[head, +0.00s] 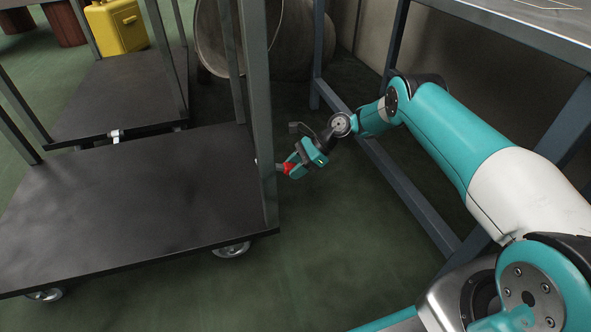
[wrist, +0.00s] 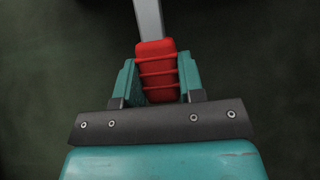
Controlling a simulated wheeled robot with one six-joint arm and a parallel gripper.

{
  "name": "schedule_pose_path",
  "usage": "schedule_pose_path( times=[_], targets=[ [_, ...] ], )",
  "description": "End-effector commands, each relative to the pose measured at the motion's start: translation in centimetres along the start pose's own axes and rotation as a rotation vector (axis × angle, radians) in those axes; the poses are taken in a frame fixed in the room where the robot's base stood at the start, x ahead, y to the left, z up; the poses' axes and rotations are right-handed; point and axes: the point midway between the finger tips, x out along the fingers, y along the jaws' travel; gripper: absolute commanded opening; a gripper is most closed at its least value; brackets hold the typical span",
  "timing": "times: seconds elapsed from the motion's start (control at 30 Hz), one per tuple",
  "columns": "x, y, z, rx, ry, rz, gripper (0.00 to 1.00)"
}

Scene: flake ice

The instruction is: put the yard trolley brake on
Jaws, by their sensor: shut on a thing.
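The yard trolley (head: 130,200) has a dark flat deck, grey uprights and small wheels. A red ribbed grip shows at its right side in the head view (head: 287,168). In the wrist view the red grip (wrist: 155,72) sits on the end of a grey metal lever (wrist: 148,18). My gripper (head: 292,165) is at the trolley's right upright, with its teal fingers on both sides of the red grip, shut on it. The lever's far end is out of that view.
A second trolley (head: 115,95) carrying a yellow container (head: 116,26) stands behind, joined by a small link (head: 116,135). A bench (head: 530,30) with blue-grey legs stands at right, close to my arm. A large round metal drum (head: 225,40) is at the back. Green floor between trolley and bench is clear.

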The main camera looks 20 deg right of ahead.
Motion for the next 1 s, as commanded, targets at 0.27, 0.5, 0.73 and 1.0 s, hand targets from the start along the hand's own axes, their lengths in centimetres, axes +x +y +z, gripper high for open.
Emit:
schedule_pose_path(
  times=[0.27, 0.5, 0.73, 1.0],
  targets=[
    [0.2, 0.0, -0.1, 0.001, -0.003, -0.002, 0.00],
    [0.2, 0.0, -0.1, 0.001, -0.003, -0.001, 0.62],
    [0.0, 0.0, 0.0, 0.000, -0.002, -0.001, 0.62],
    [-3.9, -0.1, 0.4, 0.001, -0.002, -0.004, 0.62]
  ],
)
